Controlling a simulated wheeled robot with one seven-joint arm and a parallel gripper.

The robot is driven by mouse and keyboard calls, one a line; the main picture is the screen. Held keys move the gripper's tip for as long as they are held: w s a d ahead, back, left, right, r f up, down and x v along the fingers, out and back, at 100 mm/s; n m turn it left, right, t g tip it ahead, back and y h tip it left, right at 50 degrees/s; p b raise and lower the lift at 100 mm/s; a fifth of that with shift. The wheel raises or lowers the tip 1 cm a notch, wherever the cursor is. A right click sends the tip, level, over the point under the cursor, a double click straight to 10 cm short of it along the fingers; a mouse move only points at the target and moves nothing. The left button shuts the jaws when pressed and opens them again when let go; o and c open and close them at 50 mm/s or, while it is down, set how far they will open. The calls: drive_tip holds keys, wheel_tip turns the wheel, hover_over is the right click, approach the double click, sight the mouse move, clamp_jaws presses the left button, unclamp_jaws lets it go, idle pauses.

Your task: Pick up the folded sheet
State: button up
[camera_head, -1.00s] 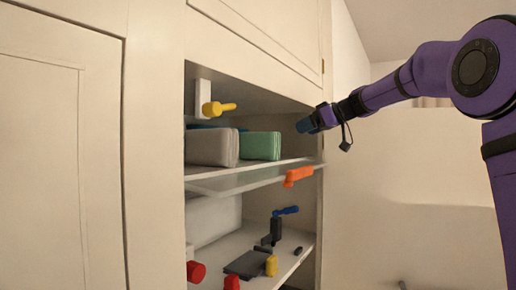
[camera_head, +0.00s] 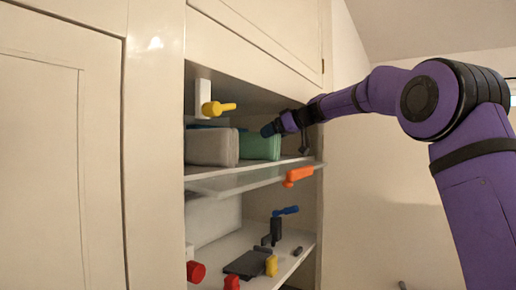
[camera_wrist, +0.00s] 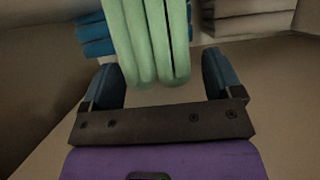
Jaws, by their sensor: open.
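The green folded sheet (camera_head: 260,146) sits on the upper shelf, right of a grey folded cloth (camera_head: 212,147). In the wrist view, the green sheet (camera_wrist: 154,40) shows its rounded folds between the two blue fingers. My gripper (camera_head: 268,131) reaches into the cabinet at the sheet's right side. In the wrist view, my gripper (camera_wrist: 163,85) is open, with a finger on each side of the folds. Whether either finger touches the sheet cannot be told.
The upper shelf (camera_head: 205,172) has a clear front edge with an orange clip (camera_head: 299,174). A yellow knob (camera_head: 218,108) hangs above the cloths. The lower shelf (camera_head: 212,268) holds several small items. Blue folded cloth (camera_wrist: 95,35) lies behind the sheet.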

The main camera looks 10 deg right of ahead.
drive_tip(key=shift+x, duration=0.9)
drive_tip(key=c, duration=1.1)
drive_tip(key=shift+a+r, duration=0.1)
